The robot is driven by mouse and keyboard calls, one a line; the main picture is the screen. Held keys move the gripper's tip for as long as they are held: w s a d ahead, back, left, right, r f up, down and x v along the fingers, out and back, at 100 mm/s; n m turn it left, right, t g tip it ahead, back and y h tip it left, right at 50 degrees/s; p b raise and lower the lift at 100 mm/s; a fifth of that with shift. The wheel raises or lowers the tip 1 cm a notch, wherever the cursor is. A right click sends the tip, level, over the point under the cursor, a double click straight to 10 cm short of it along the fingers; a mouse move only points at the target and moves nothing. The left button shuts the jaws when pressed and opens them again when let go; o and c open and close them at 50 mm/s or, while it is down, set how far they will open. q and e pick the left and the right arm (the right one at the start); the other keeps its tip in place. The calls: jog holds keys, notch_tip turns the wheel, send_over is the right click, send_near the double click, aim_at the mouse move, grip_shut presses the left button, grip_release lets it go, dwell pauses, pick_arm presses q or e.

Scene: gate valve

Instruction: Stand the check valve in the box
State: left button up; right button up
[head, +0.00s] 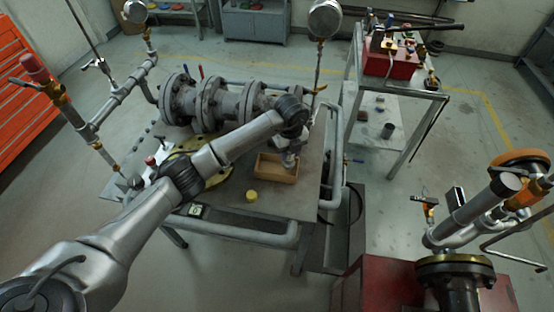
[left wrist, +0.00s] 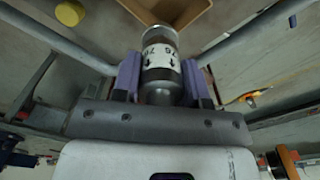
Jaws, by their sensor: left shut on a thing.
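The check valve (left wrist: 160,58) is a metal cylinder with a white label bearing dark arrows and digits. My left gripper (left wrist: 160,80) is shut on it, with a purple-padded finger on each side. In the head view my left gripper (head: 290,158) points down at the wooden box (head: 275,178), at its back right part. The box is open-topped and stands on the workbench. The box also shows at the top of the left wrist view (left wrist: 196,14), just beyond the valve's far end. I cannot tell whether the valve touches the box floor. My right gripper is not in view.
A yellow round piece (head: 251,196) lies on the bench in front of the box. A large flanged pipe assembly (head: 215,105) stands behind on the bench. A grey pipe rail (head: 335,165) runs along the right edge.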

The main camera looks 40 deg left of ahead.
pick_arm(q)
jog(key=shift+a+f+b, duration=0.2)
jog(key=shift+a+f, duration=0.6)
jog(key=shift+f, duration=0.35)
jog(key=shift+a+f+b, duration=0.25)
jog(key=shift+a+f, duration=0.55)
jog(key=shift+f, duration=0.35)
jog(key=shift+a+f+b, duration=0.2)
jog(key=shift+a+f, duration=0.6)
jog(key=shift+f, duration=0.35)
jog(key=o, duration=1.2)
jog(key=shift+f, duration=0.15)
jog(key=shift+c, duration=0.2)
